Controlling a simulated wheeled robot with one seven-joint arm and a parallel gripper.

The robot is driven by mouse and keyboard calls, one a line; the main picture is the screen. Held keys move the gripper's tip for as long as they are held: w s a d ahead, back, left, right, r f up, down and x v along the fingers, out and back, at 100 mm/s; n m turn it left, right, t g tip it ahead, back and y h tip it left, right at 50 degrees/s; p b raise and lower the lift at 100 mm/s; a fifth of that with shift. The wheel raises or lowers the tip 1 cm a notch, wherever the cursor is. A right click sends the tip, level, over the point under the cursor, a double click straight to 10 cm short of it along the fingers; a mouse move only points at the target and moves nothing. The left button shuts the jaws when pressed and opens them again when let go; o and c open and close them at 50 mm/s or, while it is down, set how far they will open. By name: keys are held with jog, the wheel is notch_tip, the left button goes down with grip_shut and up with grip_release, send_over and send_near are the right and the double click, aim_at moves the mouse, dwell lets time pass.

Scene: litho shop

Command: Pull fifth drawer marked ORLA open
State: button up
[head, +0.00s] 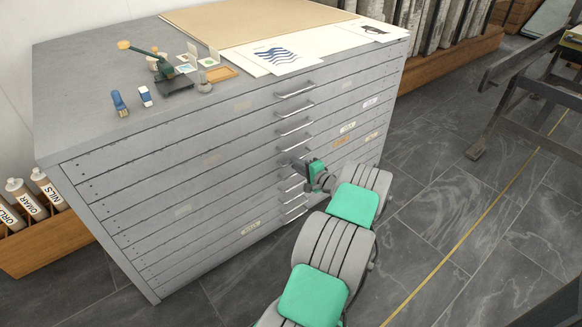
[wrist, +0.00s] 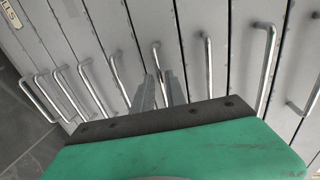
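The grey flat-file cabinet (head: 110,190) has many shallow drawers, each with a bar handle right of centre; all look shut. My gripper (head: 303,165) is at the handle column, about mid-height, partly hiding the handles there. In the wrist view, my gripper (wrist: 160,92) has its two fingers apart, on either side of one bar handle (wrist: 157,60). A gap shows between them; contact with the bar is not clear. Small label cards, such as a pale one (head: 348,127) and an orange one (head: 341,141), are on the fronts. I cannot read ORLA on any drawer.
Prints (head: 275,56) and small tools lie on the cabinet top. A dark metal frame (head: 515,90) stands at the right.

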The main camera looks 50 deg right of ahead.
jog(key=shift+x, duration=1.35)
jog(key=shift+c, duration=0.6)
grip_shut()
